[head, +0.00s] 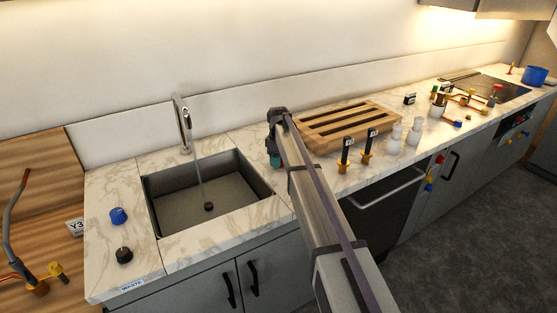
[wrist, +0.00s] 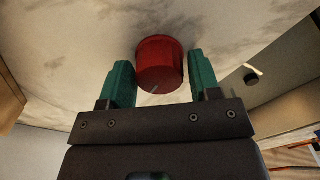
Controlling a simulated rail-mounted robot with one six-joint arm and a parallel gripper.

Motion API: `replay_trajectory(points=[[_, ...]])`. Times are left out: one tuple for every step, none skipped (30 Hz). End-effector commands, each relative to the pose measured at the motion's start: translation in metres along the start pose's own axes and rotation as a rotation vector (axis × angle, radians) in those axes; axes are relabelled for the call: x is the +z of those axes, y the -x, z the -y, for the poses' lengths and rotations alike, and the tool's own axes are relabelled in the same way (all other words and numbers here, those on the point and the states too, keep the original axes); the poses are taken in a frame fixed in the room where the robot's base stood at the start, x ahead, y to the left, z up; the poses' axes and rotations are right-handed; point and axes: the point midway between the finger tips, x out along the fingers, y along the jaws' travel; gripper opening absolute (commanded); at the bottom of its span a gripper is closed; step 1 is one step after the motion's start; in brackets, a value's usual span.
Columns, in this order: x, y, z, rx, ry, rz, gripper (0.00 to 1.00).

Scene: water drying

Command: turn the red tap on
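The red tap (wrist: 160,64) is a round red knob on the marble counter in the wrist view, with a small pale mark on its face. My gripper (wrist: 163,78) has its two teal fingers on either side of it, apart, with a narrow gap at the right finger. At the left finger I cannot tell whether it touches. In the head view my gripper (head: 275,158) is low over the counter right of the sink, and my arm hides the red tap there. A chrome faucet (head: 184,125) stands behind the sink; a thin pale line runs from its spout into the basin.
The grey sink (head: 180,205) is left of my arm. A blue knob (head: 118,215) and a black knob (head: 124,255) sit left of it. A wooden rack (head: 345,124), black-topped yellow fittings (head: 367,155) and white bottles (head: 394,142) stand right of my gripper.

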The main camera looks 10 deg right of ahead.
Motion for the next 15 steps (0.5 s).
replay_trajectory(points=[[0.0001, 0.0, 0.0001, 0.0, 0.0, 0.0, 0.52], [0.0001, 0.0, 0.0001, 0.0, 0.0, 0.0, 0.49], [0.0, 0.0, 0.0, 0.0, 0.0, 0.0, 0.45], [0.0, 0.0, 0.0, 0.0, 0.0, 0.0, 0.43], [0.0, -0.0001, 0.0, 0.0, 0.0, 0.0, 0.4], [0.0, -0.0001, 0.0, 0.0, 0.0, 0.0, 0.36], [0.0, -0.0001, 0.0, 0.0, 0.0, 0.0, 0.33], [0.0, -0.0001, 0.0, 0.0, 0.0, 0.0, 0.3], [0.0, -0.0001, 0.0, 0.0, 0.0, 0.0, 0.26], [0.0001, -0.0001, 0.0001, 0.0, 0.0, 0.0, 0.23], [0.0001, -0.0001, 0.0001, 0.0, 0.0, 0.0, 0.22], [0.0001, -0.0001, 0.0001, 0.0, 0.0, 0.0, 0.22], [0.0001, -0.0001, 0.0001, 0.0, -0.001, 0.0, 0.22], [0.0001, -0.0001, 0.0001, 0.0, -0.002, 0.0, 0.22], [0.0, -0.0001, 0.0, 0.0, -0.005, 0.0, 0.22]])
